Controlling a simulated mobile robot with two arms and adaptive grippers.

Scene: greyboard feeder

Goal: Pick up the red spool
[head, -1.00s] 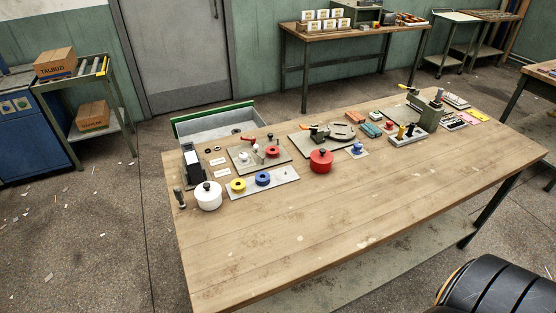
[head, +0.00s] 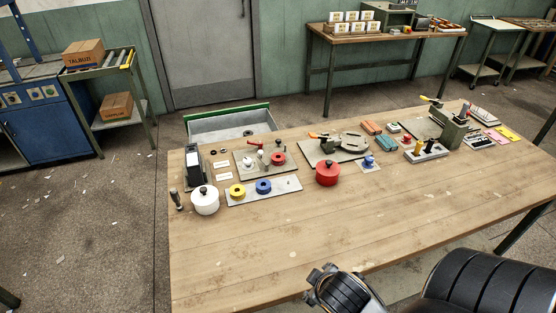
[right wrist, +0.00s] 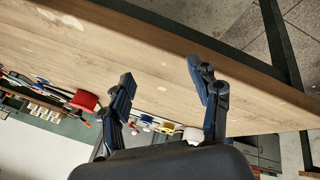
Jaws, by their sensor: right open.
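My left gripper is not in view.
A yellow spool (head: 238,190) and a blue spool (head: 263,186) sit on a nearer plate (head: 288,184). A white pot (head: 205,200) stands at left and a red pot (head: 328,172) at right. The front of the bench (head: 250,250) is clear.

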